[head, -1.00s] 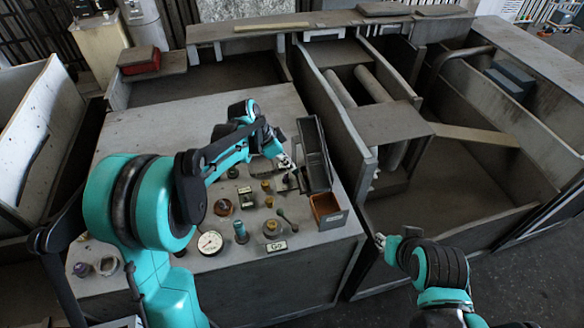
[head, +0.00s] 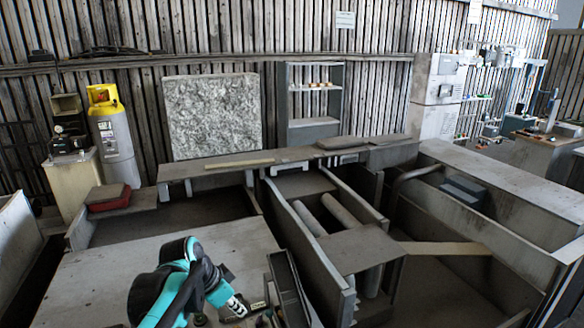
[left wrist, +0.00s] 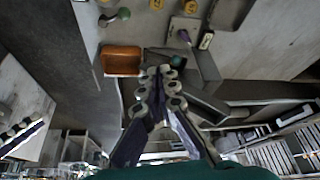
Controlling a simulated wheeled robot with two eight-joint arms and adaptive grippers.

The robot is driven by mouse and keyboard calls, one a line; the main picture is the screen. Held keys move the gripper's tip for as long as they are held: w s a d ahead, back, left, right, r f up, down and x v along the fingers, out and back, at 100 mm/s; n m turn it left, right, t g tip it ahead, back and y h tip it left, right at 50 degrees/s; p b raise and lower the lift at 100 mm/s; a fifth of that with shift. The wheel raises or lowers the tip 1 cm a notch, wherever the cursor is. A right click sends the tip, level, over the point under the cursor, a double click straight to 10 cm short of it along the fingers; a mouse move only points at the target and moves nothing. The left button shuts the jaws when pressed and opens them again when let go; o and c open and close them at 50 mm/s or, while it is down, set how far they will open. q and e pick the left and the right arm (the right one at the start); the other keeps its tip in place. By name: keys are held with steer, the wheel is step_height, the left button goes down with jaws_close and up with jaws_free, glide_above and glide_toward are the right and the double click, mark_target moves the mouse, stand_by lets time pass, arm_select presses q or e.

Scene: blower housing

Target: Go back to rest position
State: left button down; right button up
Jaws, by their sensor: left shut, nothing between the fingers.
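My left gripper (head: 238,305) is low in the head view, over the front part of the grey bench top (head: 110,275). It is shut and holds nothing. In the left wrist view its closed fingers (left wrist: 160,75) point toward the control panel, close to a small orange-brown bin (left wrist: 122,60). A dark green knob (left wrist: 176,62) shows just beside the fingertips. My teal left arm comes in from the bottom of the head view. My right gripper is out of both views.
A dark upright holder (head: 286,285) stands just right of my left gripper. Further right are the housing's open bays with grey walls and rollers (head: 335,210). Small controls sit on the panel (left wrist: 185,28). A yellow-topped cylinder (head: 113,140) and a stone slab (head: 212,115) stand behind.

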arm_select(q)
steer(key=s+a+f+n+t+y+b, duration=0.1)
steer(key=s+f+n, duration=0.3)
steer(key=s, duration=0.4)
steer(key=s+a+f+n+t+y+b, duration=0.2)
steer(key=s+f+n, duration=0.3)
steer(key=s, duration=0.4)
steer(key=shift+s+a+n+t+b, duration=0.3)
steer(key=shift+a+t+b, duration=0.1)
steer(key=shift+b, duration=0.15)
